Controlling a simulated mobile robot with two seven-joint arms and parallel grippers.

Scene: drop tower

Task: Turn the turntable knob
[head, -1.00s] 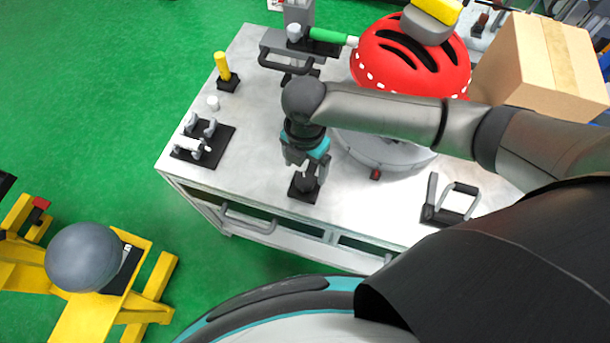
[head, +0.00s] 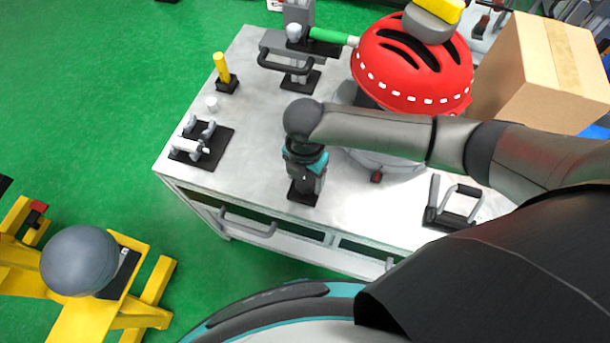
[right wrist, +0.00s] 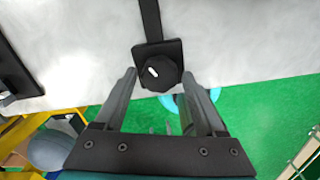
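The turntable knob (right wrist: 160,72) is a black faceted knob with a white mark on a black square plate; the plate (head: 302,196) shows near the table's front edge in the head view. My right gripper (head: 304,188) points down over it and hides the knob there. In the right wrist view, the fingers of my right gripper (right wrist: 160,75) lie along both sides of the knob, close against it; it looks shut on the knob. The grey turntable (head: 388,165) stands behind it, partly hidden by my right arm, with a red helmet (head: 415,65) on it. My left gripper is not in view.
A yellow stand with a grey ball (head: 80,260) is at lower left.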

